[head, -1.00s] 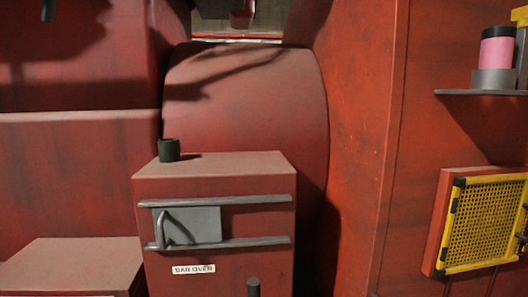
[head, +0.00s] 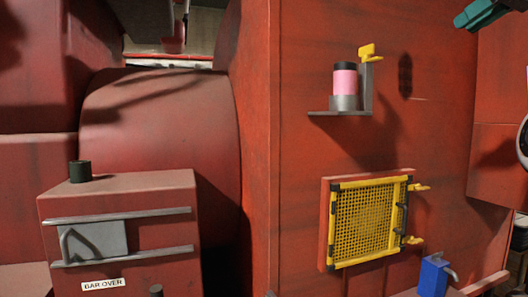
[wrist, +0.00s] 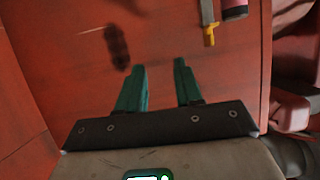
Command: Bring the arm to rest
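My gripper (wrist: 160,66) shows in the wrist view as two green fingers standing apart with nothing between them. In the head view my gripper (head: 464,20) is a green shape at the upper right, cut off by the picture edge. It is up and to the right of the wall shelf, in front of the red wall. The rest of my arm is out of the head view.
A shelf (head: 328,112) holds a pink cylinder (head: 345,82) with a yellow-handled bracket (head: 367,70) beside it. Below is a yellow mesh panel (head: 366,222). A blue box (head: 433,277) is at lower right. A box labelled BAR OVER (head: 120,240) carries a dark cup (head: 80,171).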

